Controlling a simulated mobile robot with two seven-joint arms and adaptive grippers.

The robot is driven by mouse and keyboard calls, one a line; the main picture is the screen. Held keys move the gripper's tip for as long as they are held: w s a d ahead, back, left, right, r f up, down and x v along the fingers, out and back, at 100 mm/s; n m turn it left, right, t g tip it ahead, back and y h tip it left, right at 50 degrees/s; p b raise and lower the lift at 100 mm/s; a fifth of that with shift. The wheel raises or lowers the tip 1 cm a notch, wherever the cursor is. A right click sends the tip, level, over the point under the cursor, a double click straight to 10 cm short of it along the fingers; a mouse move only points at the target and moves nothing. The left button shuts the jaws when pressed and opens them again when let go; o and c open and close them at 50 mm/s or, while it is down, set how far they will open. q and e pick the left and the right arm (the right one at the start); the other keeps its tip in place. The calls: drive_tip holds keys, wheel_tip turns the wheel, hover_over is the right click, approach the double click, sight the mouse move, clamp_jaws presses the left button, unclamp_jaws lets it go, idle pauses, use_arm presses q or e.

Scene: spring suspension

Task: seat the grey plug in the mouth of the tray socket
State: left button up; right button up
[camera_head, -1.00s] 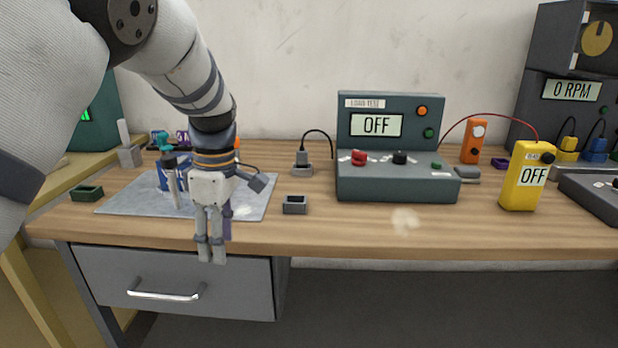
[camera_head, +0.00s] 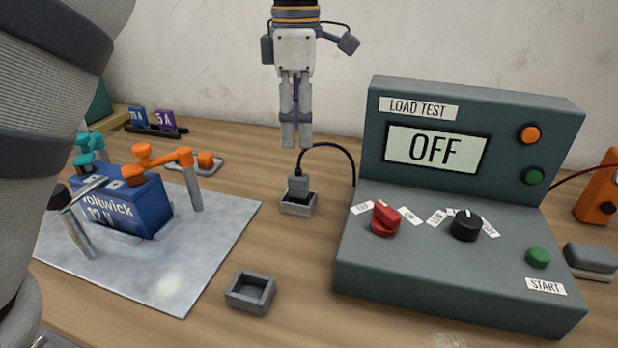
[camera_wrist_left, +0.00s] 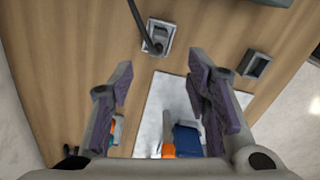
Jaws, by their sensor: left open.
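The grey plug (camera_head: 298,184), with a black cable from its top, stands upright in a small grey box-shaped holder (camera_head: 298,208) behind the metal mat. The plug (camera_wrist_left: 155,46) and holder (camera_wrist_left: 167,26) also show in the left wrist view. A second grey open box (camera_head: 250,293), empty, stands beside the mat's right edge and shows in the wrist view (camera_wrist_left: 256,65). I cannot tell which box is the tray socket. My left gripper (camera_head: 296,140) points down, open and empty, above and apart from the plug. My right gripper is not in view.
A blue battery (camera_head: 132,203) with orange and teal clamps stands on the metal mat (camera_head: 190,262). A dark load tester (camera_head: 440,250) with a screen reading OFF stands right of the plug. Bare wood lies between the two boxes.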

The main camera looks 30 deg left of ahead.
sight(298, 169)
use_arm(q)
wheel_tip(298, 169, down, 9)
drive_tip(key=shift+a, duration=0.15)
clamp_jaws()
